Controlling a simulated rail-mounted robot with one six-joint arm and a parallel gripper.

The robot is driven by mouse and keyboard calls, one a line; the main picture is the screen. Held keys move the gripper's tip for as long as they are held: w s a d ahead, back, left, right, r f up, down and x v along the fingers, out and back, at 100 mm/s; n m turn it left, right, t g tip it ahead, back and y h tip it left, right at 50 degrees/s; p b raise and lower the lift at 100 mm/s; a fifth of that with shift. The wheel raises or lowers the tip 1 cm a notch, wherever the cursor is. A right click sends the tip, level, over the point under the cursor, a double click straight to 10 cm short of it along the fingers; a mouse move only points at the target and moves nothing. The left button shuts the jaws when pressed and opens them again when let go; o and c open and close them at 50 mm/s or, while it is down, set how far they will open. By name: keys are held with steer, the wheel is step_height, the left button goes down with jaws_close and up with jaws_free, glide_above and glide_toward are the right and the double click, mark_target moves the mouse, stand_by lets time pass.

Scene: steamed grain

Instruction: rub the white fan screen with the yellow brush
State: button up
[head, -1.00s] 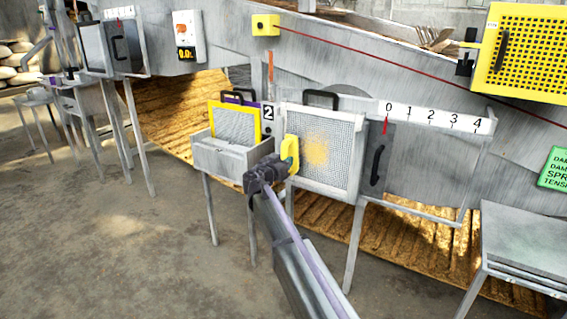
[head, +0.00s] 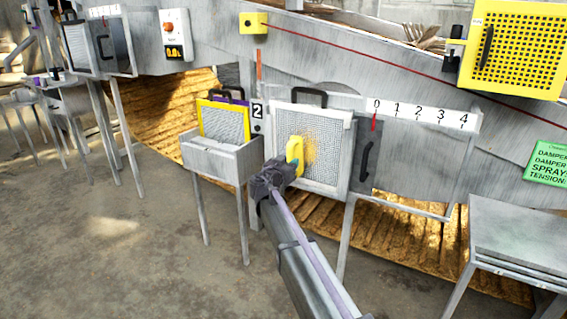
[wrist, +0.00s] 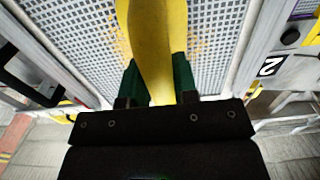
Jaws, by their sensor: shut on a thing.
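The white fan screen (head: 328,165) is an upright mesh panel in a pale frame with a black handle on top. A yellow-orange patch of grain dust (head: 312,150) marks its middle. My gripper (head: 287,166) is shut on the yellow brush (head: 294,152), which stands upright against the left-middle part of the mesh, at the left edge of the patch. In the wrist view, the brush (wrist: 158,45) sits between my green fingertips (wrist: 158,82), with the white mesh (wrist: 80,35) behind it. Whether the bristles touch the mesh is hidden.
A yellow-framed screen (head: 222,104) stands in a grey box (head: 225,158) to the left. A grey door with a black handle (head: 367,160) and a 0-to-4 scale (head: 425,114) are to the right. A grey table (head: 520,235) stands at lower right.

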mark_target(289, 156)
steer(key=s+d+r+p, duration=0.2)
steer(key=d+r+p, duration=0.1)
steer(key=d, duration=0.2)
steer(key=shift+s+d, duration=0.3)
steer(key=shift+s, duration=0.05)
stand_by(0.8)
steer(key=shift+w+a+r, duration=0.1)
steer(key=shift+w+a, duration=0.2)
steer(key=shift+a, duration=0.2)
steer(key=shift+w+a, duration=0.25)
steer(key=shift+a, duration=0.2)
steer(key=shift+w+a, duration=0.25)
steer(key=shift+a, duration=0.35)
steer(key=shift+w+a, duration=0.25)
steer(key=shift+a, duration=0.4)
steer(key=shift+w+a, duration=0.25)
steer(key=shift+a, duration=0.35)
steer(key=w+a+r+p, duration=0.3)
steer(key=a, duration=0.2)
steer(key=shift+a, duration=0.2)
